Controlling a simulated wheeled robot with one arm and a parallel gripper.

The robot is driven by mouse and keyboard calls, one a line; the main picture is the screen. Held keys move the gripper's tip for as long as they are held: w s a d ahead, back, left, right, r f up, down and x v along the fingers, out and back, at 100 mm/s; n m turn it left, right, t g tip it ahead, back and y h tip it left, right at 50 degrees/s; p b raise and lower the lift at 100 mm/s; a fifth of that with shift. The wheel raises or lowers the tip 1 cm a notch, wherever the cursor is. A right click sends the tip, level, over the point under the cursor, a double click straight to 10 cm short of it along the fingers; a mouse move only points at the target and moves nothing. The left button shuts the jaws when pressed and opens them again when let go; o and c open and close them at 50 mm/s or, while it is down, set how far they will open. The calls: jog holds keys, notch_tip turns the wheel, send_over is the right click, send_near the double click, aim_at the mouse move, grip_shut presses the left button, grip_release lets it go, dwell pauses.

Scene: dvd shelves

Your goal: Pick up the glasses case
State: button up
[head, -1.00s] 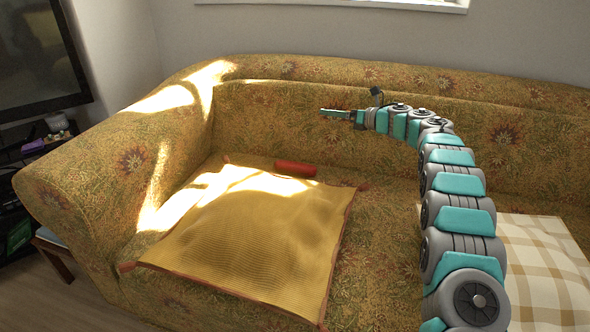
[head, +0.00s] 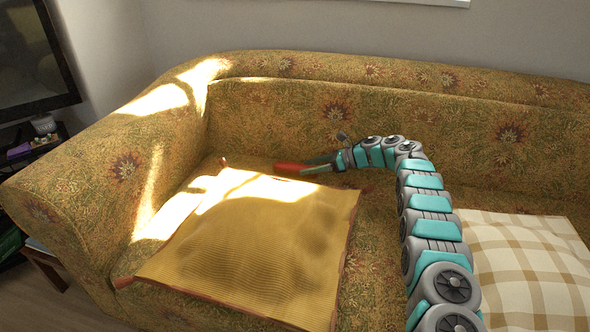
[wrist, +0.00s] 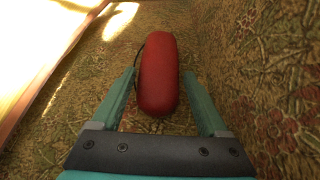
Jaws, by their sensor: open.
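The glasses case (head: 288,167) is red and long with rounded ends. It lies on the sofa seat behind the yellow cushion, near the backrest. In the wrist view the glasses case (wrist: 158,74) lies lengthwise between the tips of my gripper (wrist: 158,82). The two teal fingers are open, one on each side of its near end, with small gaps visible. In the head view my gripper (head: 312,167) reaches the case from the right and hides part of its right end.
The yellow cushion (head: 250,240) lies in front of the case. The patterned sofa (head: 300,115) backrest rises close behind it. A checked cushion (head: 525,265) is at the right. A TV (head: 35,60) and a low shelf stand beyond the left armrest.

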aim_at(295, 170)
jog(key=x, duration=0.3)
jog(key=shift+a+f, duration=0.2)
jog(key=shift+a, duration=0.05)
jog(key=shift+c, duration=0.4)
jog(key=c, duration=1)
jog(key=shift+r, duration=0.2)
